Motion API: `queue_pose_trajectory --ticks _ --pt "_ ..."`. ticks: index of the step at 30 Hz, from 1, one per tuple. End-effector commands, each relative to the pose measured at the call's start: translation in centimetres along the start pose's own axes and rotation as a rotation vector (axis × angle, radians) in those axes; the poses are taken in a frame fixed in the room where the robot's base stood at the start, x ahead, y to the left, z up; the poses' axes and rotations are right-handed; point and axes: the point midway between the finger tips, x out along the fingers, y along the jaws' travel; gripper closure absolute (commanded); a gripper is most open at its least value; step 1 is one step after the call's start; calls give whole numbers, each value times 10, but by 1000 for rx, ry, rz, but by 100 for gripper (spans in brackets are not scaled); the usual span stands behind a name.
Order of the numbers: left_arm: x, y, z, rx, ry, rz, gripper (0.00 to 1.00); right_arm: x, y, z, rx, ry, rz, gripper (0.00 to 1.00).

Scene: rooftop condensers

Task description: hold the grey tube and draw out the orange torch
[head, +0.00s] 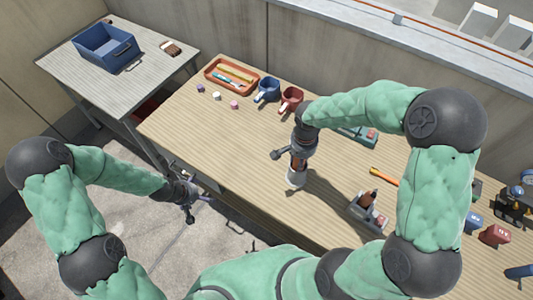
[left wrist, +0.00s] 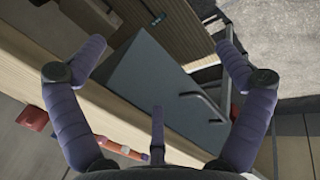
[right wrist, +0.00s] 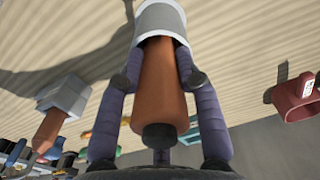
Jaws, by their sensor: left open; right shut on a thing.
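The grey tube (head: 296,179) is at the middle of the wooden table, roughly upright below my right gripper (head: 300,148). The orange torch (right wrist: 160,85) sticks out of the open end of the grey tube (right wrist: 161,20) in the right wrist view, its lower part hidden inside. My right gripper is shut on the torch, with a finger on each side of it. I cannot tell whether the tube's base touches the table. My left gripper (head: 190,200) is open and empty off the table's front edge, well left of the tube; its spread fingers show in the left wrist view (left wrist: 155,75).
A red tray (head: 232,77), a blue mug (head: 268,90) and a red mug (head: 291,98) stand along the back. A grey caddy (head: 366,212) with an orange-brown handle is to the right. A blue bin (head: 104,47) sits on the side table.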

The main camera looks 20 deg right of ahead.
Motion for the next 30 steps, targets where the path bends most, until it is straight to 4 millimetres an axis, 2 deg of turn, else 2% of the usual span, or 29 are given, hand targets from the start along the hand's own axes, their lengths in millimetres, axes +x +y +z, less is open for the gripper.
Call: queue_pose_trajectory --ticks 1,4,6,8,11,16,21,25,30 --pt "-9 12 -27 -28 30 10 0 1 0 1 0 -1 1 100" --pt "-27 36 -69 -112 55 24 0 1 0 1 0 -1 1 100" --pt "-34 55 -83 -195 27 27 0 1 0 1 0 -1 1 100" --pt "-35 71 -82 -266 -25 24 0 1 0 1 0 -2 1 100" --pt "-28 97 -63 -380 -152 15 0 1 0 1 0 -2 1 100" --pt "-18 151 -12 -546 -416 7 0 1 0 1 0 -1 1 100" --pt "-21 210 37 -672 -692 16 0 1 0 1 0 -1 1 100" --pt "-31 247 64 -732 -865 31 0 1 0 1 -1 -1 1 100" --pt "-42 276 81 -770 -1002 45 0 1 0 1 -1 -1 1 100"
